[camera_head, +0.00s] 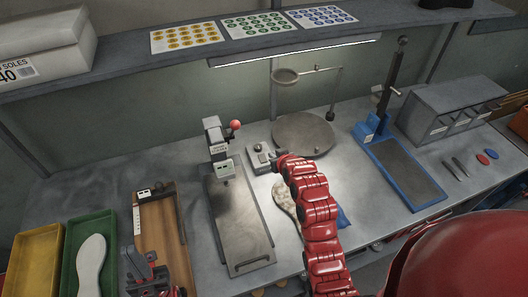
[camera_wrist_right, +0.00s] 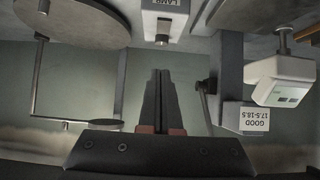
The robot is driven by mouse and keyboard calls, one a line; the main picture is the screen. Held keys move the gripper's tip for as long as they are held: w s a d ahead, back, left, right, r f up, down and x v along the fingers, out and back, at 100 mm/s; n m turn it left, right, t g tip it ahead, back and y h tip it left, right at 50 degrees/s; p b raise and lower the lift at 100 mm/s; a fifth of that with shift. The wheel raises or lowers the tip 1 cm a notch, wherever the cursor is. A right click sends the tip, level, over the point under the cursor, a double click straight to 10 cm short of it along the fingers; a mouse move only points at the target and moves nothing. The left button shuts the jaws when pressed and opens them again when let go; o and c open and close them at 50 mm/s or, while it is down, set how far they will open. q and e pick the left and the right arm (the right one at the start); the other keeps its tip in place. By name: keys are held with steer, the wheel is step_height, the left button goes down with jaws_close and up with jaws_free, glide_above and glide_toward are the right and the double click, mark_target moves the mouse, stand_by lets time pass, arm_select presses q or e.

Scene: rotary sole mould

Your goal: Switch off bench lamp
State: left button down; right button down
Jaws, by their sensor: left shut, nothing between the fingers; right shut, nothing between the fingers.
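The bench lamp (camera_head: 295,49) is a long bar under the shelf, and it is lit. A small grey box (camera_head: 258,160) stands on the bench. In the right wrist view a box labelled LAMP (camera_wrist_right: 168,6) is at the top, with a small knob or lever below the label. My right gripper (camera_head: 280,158) is at the right side of the grey box; contact cannot be told. Its fingers (camera_wrist_right: 160,74) are shut and empty, pointing toward the LAMP box. My left gripper (camera_head: 148,268) is shut and empty, low at the left near the wooden board.
A gauge with a red knob (camera_head: 235,125) and its plate (camera_head: 240,225) stand left of the box. A round plate (camera_head: 303,135) is behind right, a blue-based stand (camera_head: 405,170) further right. Green (camera_head: 90,235) and yellow trays (camera_head: 35,260) are at left. A pale sole lies beneath my right arm.

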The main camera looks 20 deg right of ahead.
steer(key=b, duration=0.2)
glide_above(263, 156)
steer(key=s, duration=0.3)
step_height(263, 156, down, 6)
steer(key=shift+r, duration=0.1)
steer(key=shift+w+f+b, duration=0.2)
steer(key=shift+f+b, duration=0.05)
steer(key=shift+f, duration=0.75)
steer(key=shift+w+f+b, duration=0.15)
steer(key=shift+f+b, duration=0.05)
steer(key=shift+f, duration=0.8)
steer(key=shift+w+f+g+b, duration=0.25)
steer(key=shift+g+b, duration=0.15)
steer(key=shift+b, duration=0.25)
steer(key=shift+f, duration=0.15)
steer(key=shift+g, duration=0.3)
